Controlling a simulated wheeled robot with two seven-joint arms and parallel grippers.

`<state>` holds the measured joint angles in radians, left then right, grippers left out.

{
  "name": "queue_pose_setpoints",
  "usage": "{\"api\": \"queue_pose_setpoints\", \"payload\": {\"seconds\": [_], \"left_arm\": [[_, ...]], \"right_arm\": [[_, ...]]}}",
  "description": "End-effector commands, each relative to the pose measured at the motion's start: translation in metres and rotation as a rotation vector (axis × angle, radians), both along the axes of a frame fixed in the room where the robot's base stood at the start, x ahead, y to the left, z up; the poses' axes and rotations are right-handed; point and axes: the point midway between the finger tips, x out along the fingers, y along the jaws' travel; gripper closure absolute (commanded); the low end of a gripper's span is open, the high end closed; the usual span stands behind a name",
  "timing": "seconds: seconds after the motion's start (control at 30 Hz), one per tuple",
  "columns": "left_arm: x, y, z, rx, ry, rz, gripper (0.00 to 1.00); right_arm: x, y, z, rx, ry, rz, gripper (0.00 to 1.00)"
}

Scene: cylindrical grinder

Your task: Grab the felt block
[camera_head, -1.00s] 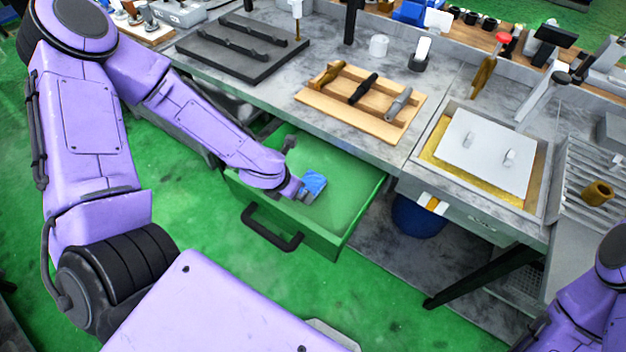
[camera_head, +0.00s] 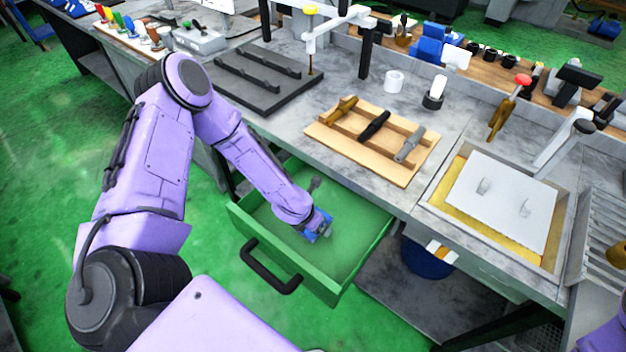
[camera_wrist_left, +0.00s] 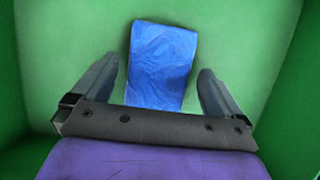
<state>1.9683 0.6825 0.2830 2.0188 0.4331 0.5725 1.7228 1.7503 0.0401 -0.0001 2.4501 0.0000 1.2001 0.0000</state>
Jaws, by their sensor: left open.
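The felt block is a blue rectangular block (camera_wrist_left: 160,65) lying on the floor of the open green drawer (camera_head: 352,262). In the left wrist view it sits between the two fingers of my left gripper (camera_wrist_left: 162,88), with a gap on each side, and it reaches out past the fingertips. In the head view my left gripper (camera_head: 320,230) is down inside the drawer and hides much of the block (camera_head: 312,236). My left gripper is open. My right gripper is not in view; only a bit of my right arm shows at the lower right edge.
The drawer's front wall with a black handle (camera_head: 268,268) stands out from under the grey bench. On the bench are a wooden tool tray (camera_head: 372,140), a dark slotted plate (camera_head: 258,78) and a white plate (camera_head: 500,200). A blue bin (camera_head: 428,260) is under the bench.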

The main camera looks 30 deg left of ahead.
Motion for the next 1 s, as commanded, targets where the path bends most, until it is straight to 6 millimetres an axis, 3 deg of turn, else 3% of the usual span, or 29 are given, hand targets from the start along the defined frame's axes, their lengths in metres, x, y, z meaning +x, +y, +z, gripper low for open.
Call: {"api": "queue_pose_setpoints", "payload": {"seconds": [0.7,0.73,0.87,0.9,1.0], "left_arm": [[0.0021,0.0005,-0.0118,0.000,0.000,0.003,0.00],[0.0022,0.0004,-0.0115,0.000,0.000,0.003,0.03],[0.0022,0.0003,-0.0109,-0.001,0.000,0.002,0.46],[0.0021,0.0003,-0.0110,-0.001,0.000,0.002,0.51],[0.0021,0.0003,-0.0108,-0.001,0.000,0.002,0.51]], "right_arm": [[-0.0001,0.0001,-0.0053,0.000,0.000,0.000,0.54],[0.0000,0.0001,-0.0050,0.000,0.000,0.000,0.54],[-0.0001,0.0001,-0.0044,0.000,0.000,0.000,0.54],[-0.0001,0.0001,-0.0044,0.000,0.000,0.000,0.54],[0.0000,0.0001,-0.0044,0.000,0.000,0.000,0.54]]}}
